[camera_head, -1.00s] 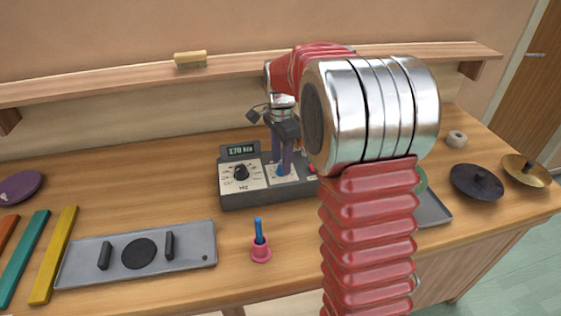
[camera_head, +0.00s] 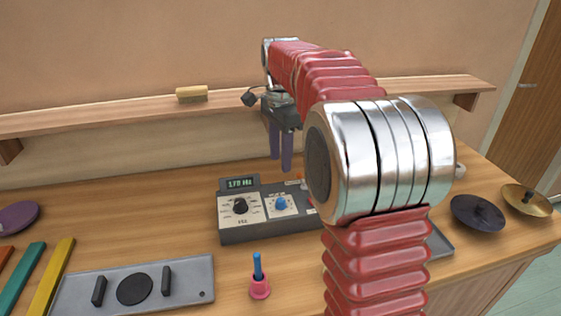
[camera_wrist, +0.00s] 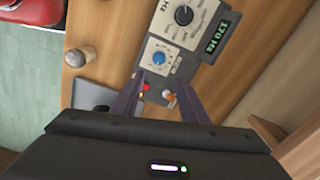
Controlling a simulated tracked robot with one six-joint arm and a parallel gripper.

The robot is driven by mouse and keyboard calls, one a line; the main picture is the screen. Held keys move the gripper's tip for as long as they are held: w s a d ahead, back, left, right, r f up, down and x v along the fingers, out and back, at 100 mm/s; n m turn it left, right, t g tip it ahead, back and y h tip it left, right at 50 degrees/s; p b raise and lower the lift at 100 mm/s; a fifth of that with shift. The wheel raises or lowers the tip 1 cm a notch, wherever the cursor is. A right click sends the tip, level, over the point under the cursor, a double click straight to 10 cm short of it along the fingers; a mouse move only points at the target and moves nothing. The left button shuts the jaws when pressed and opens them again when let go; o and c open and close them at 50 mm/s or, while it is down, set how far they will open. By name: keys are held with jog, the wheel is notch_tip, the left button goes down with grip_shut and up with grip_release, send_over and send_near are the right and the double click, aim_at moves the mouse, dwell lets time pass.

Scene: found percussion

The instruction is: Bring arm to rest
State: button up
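My gripper (camera_head: 281,151) hangs above the back of the grey tuner box in the head view, clear of it, with its two purple fingers pointing down. In the wrist view the fingers (camera_wrist: 158,100) stand apart with nothing held between them. The grey box (camera_head: 262,231) has a lit display reading 170 Hz (camera_head: 240,183), a black knob (camera_head: 240,206) and a blue knob (camera_head: 281,204). The box also shows in the wrist view (camera_wrist: 183,70), with a red button and an orange-tipped switch near the fingers. My red arm hides part of the table at right.
A grey tray (camera_head: 215,275) lies at front left beside coloured bars (camera_head: 50,275). A pink holder with a blue stick (camera_head: 260,286) stands in front of the box. A dark cymbal (camera_head: 477,213) and a brass one (camera_head: 526,200) sit at right. A shelf (camera_head: 130,112) holding a yellow block (camera_head: 192,94) runs behind.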

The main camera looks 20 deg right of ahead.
dwell(0.5)
jog(key=s+a+f+n+t, duration=0.1)
jog(key=s+a+n, duration=0.3)
jog(key=s, duration=0.5)
jog(key=s+a+f+n+t, duration=0.2)
jog(key=s+a+n, duration=0.2)
jog(key=s+n, duration=0.3)
jog(key=s+a+f+n+t, duration=0.1)
jog(key=s+a+n, duration=0.3)
jog(key=s, duration=0.6)
jog(key=shift+s+a+f+n+t, duration=0.35)
jog(key=shift+n+t, duration=0.45)
jog(key=shift+n, duration=0.3)
